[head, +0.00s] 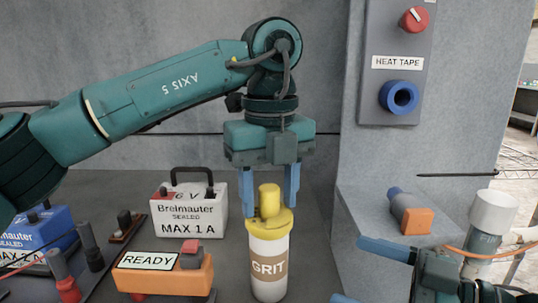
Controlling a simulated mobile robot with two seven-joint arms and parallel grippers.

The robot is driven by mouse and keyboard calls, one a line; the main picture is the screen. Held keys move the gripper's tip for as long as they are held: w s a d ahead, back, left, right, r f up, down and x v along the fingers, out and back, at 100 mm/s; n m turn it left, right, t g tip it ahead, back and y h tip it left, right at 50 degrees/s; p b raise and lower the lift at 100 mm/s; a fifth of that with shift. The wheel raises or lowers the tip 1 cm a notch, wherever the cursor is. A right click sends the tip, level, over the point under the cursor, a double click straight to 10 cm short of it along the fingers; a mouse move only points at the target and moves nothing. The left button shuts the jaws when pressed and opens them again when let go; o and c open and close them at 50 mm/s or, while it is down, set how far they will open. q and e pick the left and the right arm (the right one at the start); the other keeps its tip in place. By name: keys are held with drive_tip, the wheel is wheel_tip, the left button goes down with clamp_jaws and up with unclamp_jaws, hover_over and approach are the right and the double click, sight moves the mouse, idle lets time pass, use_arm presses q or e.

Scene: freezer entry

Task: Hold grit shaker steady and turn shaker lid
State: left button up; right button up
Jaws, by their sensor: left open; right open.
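The grit shaker (268,284) stands upright on the grey surface at the bottom middle, a white cylinder with a tan GRIT label. Its yellow shaker lid (272,222) has a raised knob on top. My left gripper (270,206) points down from above with its blue fingers apart, one on each side of the lid's knob. I cannot tell whether a finger touches the lid. My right gripper (349,271) is at the lower right, open and empty, with its fingers pointing left towards the shaker and a gap between. The frame's bottom edge cuts off its lower finger.
A white battery (190,215) stands behind left, with a blue battery (45,228) further left. An orange READY box (165,277) is close left of the shaker. A grey wall (435,150) rises at right. A ledge holds an orange-and-grey tool (410,212) and a white-capped container (490,220).

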use_arm(q)
drive_tip(key=shift+r+p, duration=0.4)
drive_tip(key=shift+r, duration=0.25)
drive_tip(key=shift+r+p, duration=0.55)
drive_tip(key=shift+r, duration=0.15)
use_arm(e)
drive_tip(key=shift+v, duration=2.55)
